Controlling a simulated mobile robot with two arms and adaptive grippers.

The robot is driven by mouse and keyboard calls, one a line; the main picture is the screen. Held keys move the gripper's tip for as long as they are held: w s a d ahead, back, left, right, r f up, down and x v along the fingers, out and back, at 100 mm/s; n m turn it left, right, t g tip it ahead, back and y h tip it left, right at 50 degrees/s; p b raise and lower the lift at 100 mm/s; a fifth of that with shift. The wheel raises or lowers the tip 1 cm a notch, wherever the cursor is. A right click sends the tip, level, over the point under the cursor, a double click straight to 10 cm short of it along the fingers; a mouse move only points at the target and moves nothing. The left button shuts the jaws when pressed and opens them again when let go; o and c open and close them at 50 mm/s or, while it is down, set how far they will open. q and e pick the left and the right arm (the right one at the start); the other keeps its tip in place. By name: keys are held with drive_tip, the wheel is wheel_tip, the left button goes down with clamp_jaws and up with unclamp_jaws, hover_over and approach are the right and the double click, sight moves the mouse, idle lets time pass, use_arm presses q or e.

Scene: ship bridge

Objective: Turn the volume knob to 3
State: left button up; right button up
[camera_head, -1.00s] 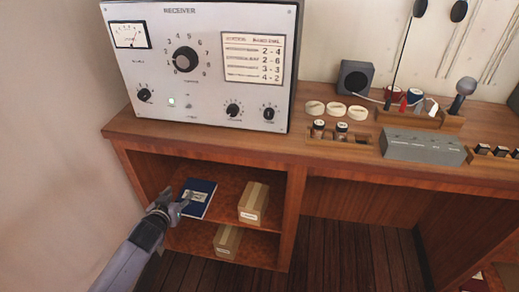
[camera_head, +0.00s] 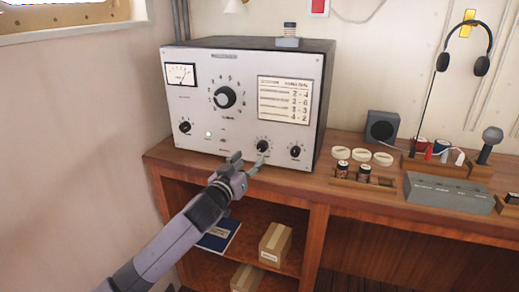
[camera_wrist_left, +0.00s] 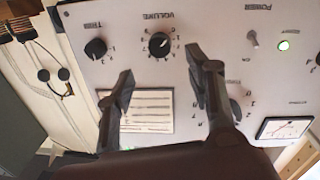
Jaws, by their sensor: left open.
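The receiver (camera_head: 245,72) is a light grey panel box on the wooden desk. Its volume knob (camera_head: 263,146) is a small black dial low on the front, left of another small knob (camera_head: 295,151). In the left wrist view the panel appears upside down, with the volume knob (camera_wrist_left: 159,44) under the VOLUME label and the TRIM knob (camera_wrist_left: 95,48) to its left. My left gripper (camera_head: 247,161) is open and empty, just below and in front of the volume knob. In the wrist view its fingers (camera_wrist_left: 160,65) are spread, with the knob between and beyond their tips. My right gripper is out of view.
A large dial (camera_head: 225,97) sits mid-panel beside a printed station card (camera_head: 284,100). A wooden rack (camera_head: 362,183) and a grey box (camera_head: 447,193) stand on the desk to the right. The shelf below holds a blue book (camera_head: 219,237) and cardboard boxes (camera_head: 275,243).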

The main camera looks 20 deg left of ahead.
sight(261, 148)
use_arm(q)
drive_tip(key=w, duration=0.5)
drive_tip(key=w+d, duration=0.1)
drive_tip(key=w, duration=0.2)
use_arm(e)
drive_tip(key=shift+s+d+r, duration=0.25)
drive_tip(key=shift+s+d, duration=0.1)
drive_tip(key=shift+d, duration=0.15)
use_arm(q)
clamp_jaws()
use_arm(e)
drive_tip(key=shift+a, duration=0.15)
use_arm(q)
drive_tip(key=shift+p, duration=0.35)
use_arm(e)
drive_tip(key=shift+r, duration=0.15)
